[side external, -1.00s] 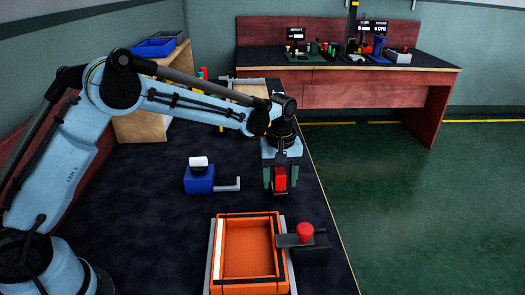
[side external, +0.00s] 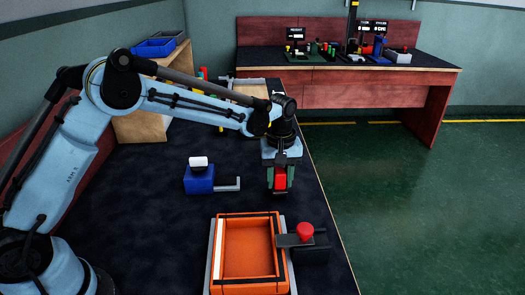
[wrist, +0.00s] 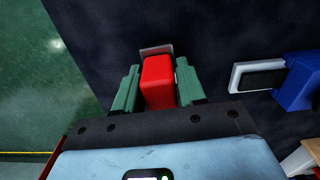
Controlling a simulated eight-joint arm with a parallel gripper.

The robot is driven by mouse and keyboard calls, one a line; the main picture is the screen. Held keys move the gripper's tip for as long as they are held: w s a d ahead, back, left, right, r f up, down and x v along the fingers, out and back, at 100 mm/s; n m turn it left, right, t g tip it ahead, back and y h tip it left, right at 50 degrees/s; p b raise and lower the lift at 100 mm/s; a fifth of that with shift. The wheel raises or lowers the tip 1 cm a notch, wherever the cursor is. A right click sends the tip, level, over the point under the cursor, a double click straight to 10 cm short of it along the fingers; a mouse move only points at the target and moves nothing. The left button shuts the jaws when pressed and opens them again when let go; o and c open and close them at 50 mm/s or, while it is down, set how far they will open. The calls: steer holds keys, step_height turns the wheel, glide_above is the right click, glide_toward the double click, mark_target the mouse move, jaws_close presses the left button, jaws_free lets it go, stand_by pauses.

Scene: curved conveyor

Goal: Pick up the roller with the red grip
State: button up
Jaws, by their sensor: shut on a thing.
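The roller's red grip (side external: 280,181) stands upright between the green fingers of my gripper (side external: 280,188) in the side view. In the wrist view the red grip (wrist: 158,84) sits between the two fingers of my gripper (wrist: 155,76), which are shut on it from both sides. A grey flat part (wrist: 156,49) shows just beyond the grip. The roller's lower part is mostly hidden, and I cannot tell whether it touches the dark table.
An orange tray (side external: 220,277) stands nearer the camera, with a red-knobbed black device (side external: 305,233) at its right. A blue block with a white top (side external: 199,181) and a grey arm is left of my gripper. Dark table is clear between them. The table's right edge is close.

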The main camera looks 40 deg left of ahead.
mark_target(280, 170)
step_height(280, 170, up, 3)
steer(key=shift+r, duration=0.2)
steer(key=s+d+r, duration=0.7)
steer(key=d, duration=0.2)
steer(key=shift+d+r, duration=0.15)
steer(key=shift+r, duration=0.05)
steer(key=o, duration=0.5)
steer(key=c, duration=0.3)
